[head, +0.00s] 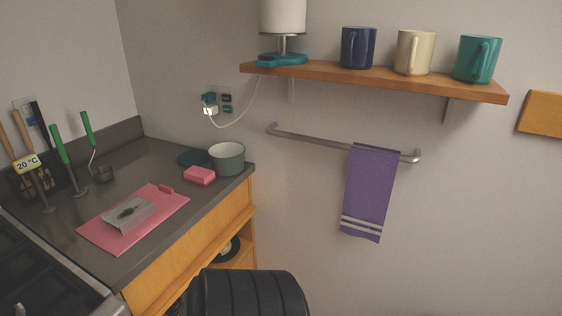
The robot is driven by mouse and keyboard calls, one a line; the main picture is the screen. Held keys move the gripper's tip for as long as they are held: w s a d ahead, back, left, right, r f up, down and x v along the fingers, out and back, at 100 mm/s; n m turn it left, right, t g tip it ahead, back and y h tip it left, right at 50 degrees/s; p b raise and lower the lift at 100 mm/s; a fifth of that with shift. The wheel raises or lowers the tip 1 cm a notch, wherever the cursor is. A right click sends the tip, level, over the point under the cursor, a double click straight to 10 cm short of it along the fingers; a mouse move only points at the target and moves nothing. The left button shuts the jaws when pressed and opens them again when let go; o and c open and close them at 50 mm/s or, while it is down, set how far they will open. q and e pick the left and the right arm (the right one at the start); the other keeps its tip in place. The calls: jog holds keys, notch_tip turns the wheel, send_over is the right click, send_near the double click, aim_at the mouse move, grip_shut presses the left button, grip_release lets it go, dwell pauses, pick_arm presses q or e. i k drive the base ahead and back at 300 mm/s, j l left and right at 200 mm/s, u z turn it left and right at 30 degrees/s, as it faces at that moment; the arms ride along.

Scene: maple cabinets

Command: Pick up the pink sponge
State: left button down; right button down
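The pink sponge (200,175) lies on the dark grey countertop (150,160) near its right edge. It sits just in front of a grey-green pot (227,157) and a dark teal lid or dish (194,157). It looks like a small block lying flat, with nothing on top of it. Neither of my grippers shows in the head view. A black ribbed part at the bottom of the view seems to be mine.
A pink cutting board (98,233) with a grey metal item (128,215) lies left of the sponge. Utensils (62,160) stand at the left. A stove (40,280) is at bottom left. A shelf (400,80) with mugs and a rail with a purple towel (369,190) are on the wall.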

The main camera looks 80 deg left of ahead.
aim_at(200, 176)
jog(key=u, duration=3)
jog(key=i+l, duration=0.05)
